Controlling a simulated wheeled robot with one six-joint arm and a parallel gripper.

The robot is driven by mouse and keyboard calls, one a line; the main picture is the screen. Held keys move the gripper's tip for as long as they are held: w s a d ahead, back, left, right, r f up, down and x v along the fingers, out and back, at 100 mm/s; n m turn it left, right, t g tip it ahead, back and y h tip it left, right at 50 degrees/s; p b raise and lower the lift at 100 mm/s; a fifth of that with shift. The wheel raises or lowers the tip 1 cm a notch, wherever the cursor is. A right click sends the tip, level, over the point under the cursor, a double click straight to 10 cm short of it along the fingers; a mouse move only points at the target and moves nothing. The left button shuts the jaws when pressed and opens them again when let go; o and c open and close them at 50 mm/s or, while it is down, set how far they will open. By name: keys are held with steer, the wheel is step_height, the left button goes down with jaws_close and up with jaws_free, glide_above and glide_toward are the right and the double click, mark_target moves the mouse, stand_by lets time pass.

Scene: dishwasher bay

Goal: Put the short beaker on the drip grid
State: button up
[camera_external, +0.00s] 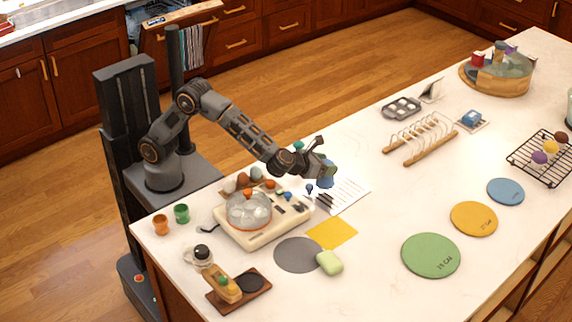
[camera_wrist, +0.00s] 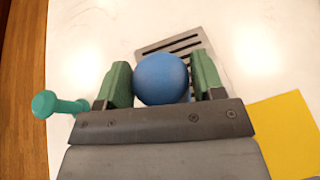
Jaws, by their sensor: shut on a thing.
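My gripper (camera_external: 318,168) is shut on a blue, rounded thing (camera_external: 326,181), which I take to be the short beaker. In the wrist view the blue thing (camera_wrist: 161,79) sits between the two green fingers of my gripper (camera_wrist: 162,84), and its far side is hidden. The grey slotted drip grid (camera_wrist: 204,43) lies on the counter just beyond it in the wrist view, partly covered by it. In the external view the blue thing is held above the counter near the dark slots of the grid (camera_external: 323,202); I cannot tell the exact gap.
A teal dumbbell-shaped thing (camera_wrist: 60,104) lies left of the fingers. A yellow square (camera_external: 332,232) lies in front of the grid. A cream appliance with a glass bowl (camera_external: 249,210) stands at left. A wooden rack (camera_external: 421,136) stands behind; the counter between is mostly clear.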

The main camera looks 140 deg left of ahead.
steer(key=shift+f, duration=1.6)
steer(key=shift+f, duration=0.1)
steer(key=shift+f+b, duration=0.15)
steer(key=shift+b, duration=0.2)
steer(key=o, duration=0.9)
